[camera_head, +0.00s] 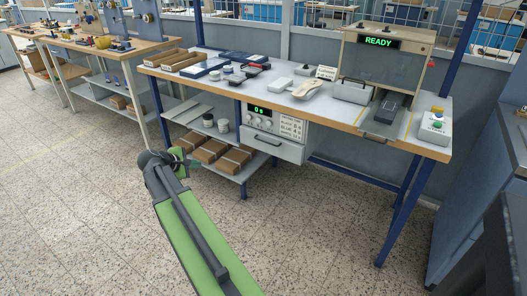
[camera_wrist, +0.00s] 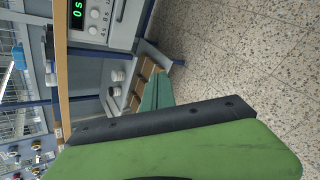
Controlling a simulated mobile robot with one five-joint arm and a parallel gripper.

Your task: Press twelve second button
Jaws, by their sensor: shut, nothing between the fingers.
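The timer panel (camera_head: 275,122) hangs under the workbench, its green display (camera_head: 262,111) reading 0 s. It also shows rotated at the top of the wrist view (camera_wrist: 108,38), with the display (camera_wrist: 78,12) beside small round white buttons (camera_wrist: 94,14). The labels are too small to tell surely which is the twelve second button. My gripper (camera_head: 190,161) is shut and empty, left of and below the panel, well apart from it. Its teal fingertips show in the wrist view (camera_wrist: 158,92).
The workbench (camera_head: 350,123) carries a press with a READY sign (camera_head: 378,42) and a button box (camera_head: 433,126) at its right end. The speckled floor in front is clear.

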